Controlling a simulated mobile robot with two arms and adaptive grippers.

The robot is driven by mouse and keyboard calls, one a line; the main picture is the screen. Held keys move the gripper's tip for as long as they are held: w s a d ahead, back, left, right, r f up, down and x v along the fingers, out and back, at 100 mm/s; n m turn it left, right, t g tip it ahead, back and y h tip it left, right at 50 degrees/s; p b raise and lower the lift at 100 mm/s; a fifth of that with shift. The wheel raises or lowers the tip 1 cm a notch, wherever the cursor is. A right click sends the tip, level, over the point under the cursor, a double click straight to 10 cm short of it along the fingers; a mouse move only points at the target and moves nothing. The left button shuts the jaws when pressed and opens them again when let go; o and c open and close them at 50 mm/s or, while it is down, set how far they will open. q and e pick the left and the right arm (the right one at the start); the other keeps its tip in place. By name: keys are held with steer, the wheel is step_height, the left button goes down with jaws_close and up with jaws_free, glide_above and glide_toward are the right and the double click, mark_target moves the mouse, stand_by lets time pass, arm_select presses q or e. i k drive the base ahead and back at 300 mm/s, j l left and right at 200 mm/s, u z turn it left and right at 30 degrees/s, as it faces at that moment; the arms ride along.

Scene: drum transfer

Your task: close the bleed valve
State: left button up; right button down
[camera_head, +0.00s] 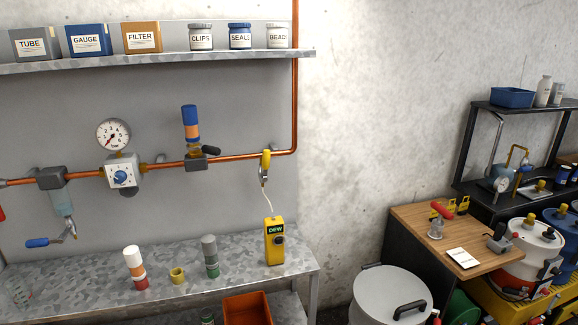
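No label marks the bleed valve. A small valve with a blue lever (40,243) hangs below a clear filter bowl (64,203) at the left; its lever points left, roughly level. A dark lever (208,150) sits under the upright blue and orange cartridge (190,124). I cannot tell from the picture which of these are open. A white gauge (113,134) and a regulator with a blue knob (121,176) sit on the pipe. Neither gripper is in view.
A metal bench (85,267) below carries two banded cartridges, a yellow cup (177,275) and a yellow DEW meter (275,243). A shelf (150,60) with boxes and jars is above. A grey drum lid (390,297), wooden table (425,226) and several drums stand at right.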

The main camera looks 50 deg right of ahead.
mark_target(266, 153)
steer(key=z, duration=1.4)
